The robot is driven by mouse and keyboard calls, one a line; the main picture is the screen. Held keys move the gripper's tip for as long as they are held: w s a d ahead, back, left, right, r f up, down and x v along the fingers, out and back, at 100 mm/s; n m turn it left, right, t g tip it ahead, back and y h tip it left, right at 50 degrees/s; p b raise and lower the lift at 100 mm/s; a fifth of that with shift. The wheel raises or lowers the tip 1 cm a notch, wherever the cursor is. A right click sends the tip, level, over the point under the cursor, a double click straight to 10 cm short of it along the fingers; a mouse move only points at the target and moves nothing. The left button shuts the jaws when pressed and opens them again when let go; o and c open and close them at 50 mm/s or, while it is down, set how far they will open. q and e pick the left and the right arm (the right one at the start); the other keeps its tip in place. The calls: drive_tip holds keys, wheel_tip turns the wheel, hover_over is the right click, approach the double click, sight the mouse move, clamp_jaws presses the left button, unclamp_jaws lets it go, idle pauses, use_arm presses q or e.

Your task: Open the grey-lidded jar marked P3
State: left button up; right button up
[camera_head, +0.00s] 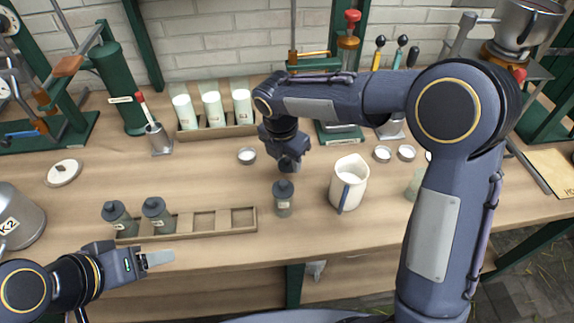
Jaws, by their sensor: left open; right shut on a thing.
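A small grey-green jar (283,204) with a dark top stands upright on the bench, right of a wooden rack (243,220). Its label is too small to read. My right gripper (290,167) is just above and behind this jar, shut on a small dark piece that looks like a grey lid. I cannot tell whether the jar's mouth is open or covered. Two similar grey-lidded jars, one at left (117,220) and one beside it (158,217), stand in the rack's left part. My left gripper (160,259) is open and empty at the bench's front edge, before the rack.
A white jug (348,184) stands close right of the jar. White dishes (247,156) lie nearby. A metal pot (18,215) stands at left. The rack's right slots are empty.

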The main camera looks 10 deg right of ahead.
sight(286, 163)
drive_tip(key=shift+f, duration=1.55)
drive_tip(key=shift+f, duration=0.1)
drive_tip(key=shift+f, duration=0.15)
drive_tip(key=o, duration=1.1)
drive_tip(key=r, duration=0.4)
drive_tip(key=a+r, duration=0.1)
drive_tip(key=r, duration=0.3)
drive_tip(key=s+r+p, duration=0.1)
drive_tip(key=r, duration=0.3)
drive_tip(key=shift+s+a+r, duration=0.1)
drive_tip(key=shift+a+r, duration=0.05)
drive_tip(key=shift+r, duration=0.05)
